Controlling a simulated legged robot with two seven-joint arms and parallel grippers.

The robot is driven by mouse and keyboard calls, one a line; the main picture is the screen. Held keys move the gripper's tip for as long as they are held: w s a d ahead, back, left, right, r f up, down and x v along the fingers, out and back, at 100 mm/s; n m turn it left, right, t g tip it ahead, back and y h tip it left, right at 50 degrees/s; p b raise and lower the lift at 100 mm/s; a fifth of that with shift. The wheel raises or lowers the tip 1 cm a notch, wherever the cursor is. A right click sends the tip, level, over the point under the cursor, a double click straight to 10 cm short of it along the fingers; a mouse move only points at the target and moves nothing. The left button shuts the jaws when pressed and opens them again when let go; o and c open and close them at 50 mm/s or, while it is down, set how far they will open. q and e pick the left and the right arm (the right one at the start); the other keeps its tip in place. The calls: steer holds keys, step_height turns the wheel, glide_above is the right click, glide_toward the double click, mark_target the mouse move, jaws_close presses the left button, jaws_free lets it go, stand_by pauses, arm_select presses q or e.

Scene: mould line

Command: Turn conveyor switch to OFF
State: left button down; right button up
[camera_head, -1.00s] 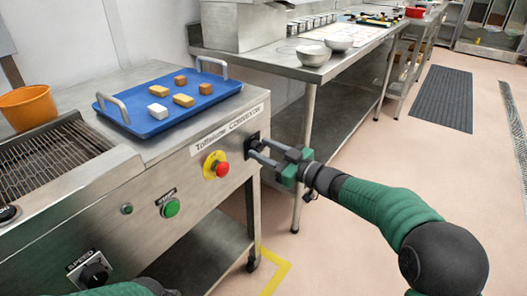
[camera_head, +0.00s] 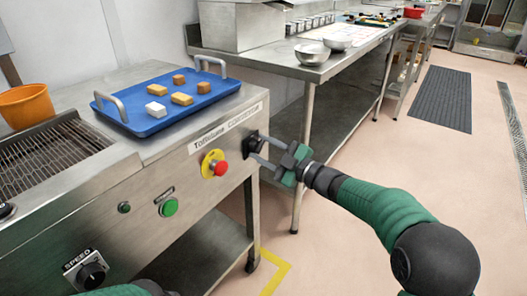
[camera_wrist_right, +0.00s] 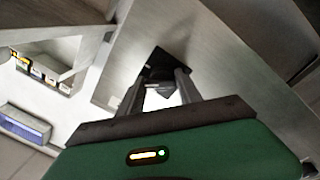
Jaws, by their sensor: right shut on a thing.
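The conveyor switch (camera_head: 249,144) is a small black rotary switch at the right end of the steel conveyor's front panel, beside the label "Toffeelane CONVEYOR" (camera_head: 228,128). My right gripper (camera_head: 257,148) has its two grey fingers at the switch, shut on its knob. In the right wrist view the dark switch (camera_wrist_right: 164,67) sits between the finger ends, against the steel panel. The fingers hide part of the knob, and I cannot read its OFF mark or setting. My left gripper is out of view.
A red emergency button (camera_head: 220,168) on a yellow plate is left of the switch. A green button (camera_head: 169,207) and a black speed knob (camera_head: 91,275) are lower left. A blue tray (camera_head: 165,122) with several sweets and an orange bucket (camera_head: 27,106) stand on top.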

steer(key=n+b, duration=0.2)
steer(key=n, duration=0.2)
steer(key=n+b, duration=0.1)
steer(key=n, duration=0.2)
steer(key=f+n+b, duration=0.1)
steer(key=n+b, duration=0.1)
steer(key=n, duration=0.2)
steer(key=shift+s+a+f+n+g+y+b, duration=0.1)
steer(key=shift+s+n+g+y+b, duration=0.05)
steer(key=shift+n+g+y+b, duration=0.2)
stand_by(0.3)
steer(key=o, duration=1.2)
steer(key=shift+r, duration=0.3)
